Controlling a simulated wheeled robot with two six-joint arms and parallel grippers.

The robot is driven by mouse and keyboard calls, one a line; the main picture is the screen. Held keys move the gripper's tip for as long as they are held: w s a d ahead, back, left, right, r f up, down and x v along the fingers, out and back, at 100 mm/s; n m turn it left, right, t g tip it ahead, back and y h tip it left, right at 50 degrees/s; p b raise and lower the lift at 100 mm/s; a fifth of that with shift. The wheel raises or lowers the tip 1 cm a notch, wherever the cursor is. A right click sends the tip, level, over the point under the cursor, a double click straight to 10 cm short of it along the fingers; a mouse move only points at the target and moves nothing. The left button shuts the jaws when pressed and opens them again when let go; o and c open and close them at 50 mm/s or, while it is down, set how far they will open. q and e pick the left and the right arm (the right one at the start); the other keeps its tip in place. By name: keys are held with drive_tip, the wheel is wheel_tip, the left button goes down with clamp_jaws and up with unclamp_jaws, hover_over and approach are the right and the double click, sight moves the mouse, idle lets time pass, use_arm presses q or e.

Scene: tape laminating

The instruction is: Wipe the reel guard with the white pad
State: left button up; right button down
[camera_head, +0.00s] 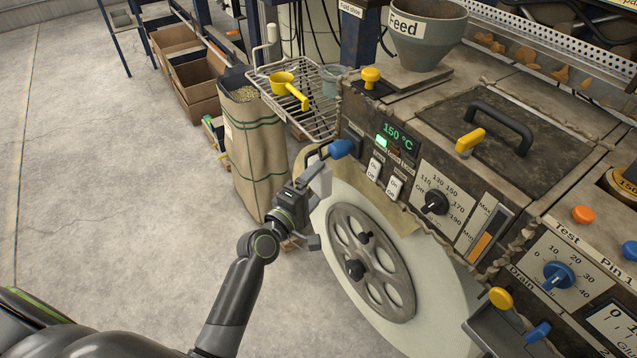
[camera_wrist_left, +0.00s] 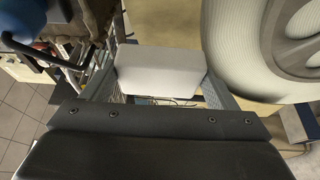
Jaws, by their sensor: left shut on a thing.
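My left gripper (camera_head: 314,209) is beside the left edge of the big white reel (camera_head: 425,290) on the machine's front. In the left wrist view, the gripper (camera_wrist_left: 165,88) is shut on the white pad (camera_wrist_left: 160,68), a pale block held between both fingers. A beige curved panel (camera_head: 378,206) behind the reel's top looks like the reel guard, but I cannot be sure. The reel (camera_wrist_left: 235,45) also shows in the wrist view, to the right of the pad and apart from it. My right gripper is out of view.
A blue-handled lever (camera_head: 341,149) sticks out just above my gripper. The reel's grey hub (camera_head: 372,262) has black knobs. A sack (camera_head: 252,145) and a wire shelf with a yellow scoop (camera_head: 288,88) stand behind. The floor at left is clear.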

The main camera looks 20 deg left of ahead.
use_arm(q)
drive_tip(key=shift+s+a, duration=0.95)
drive_tip(key=shift+s, duration=0.25)
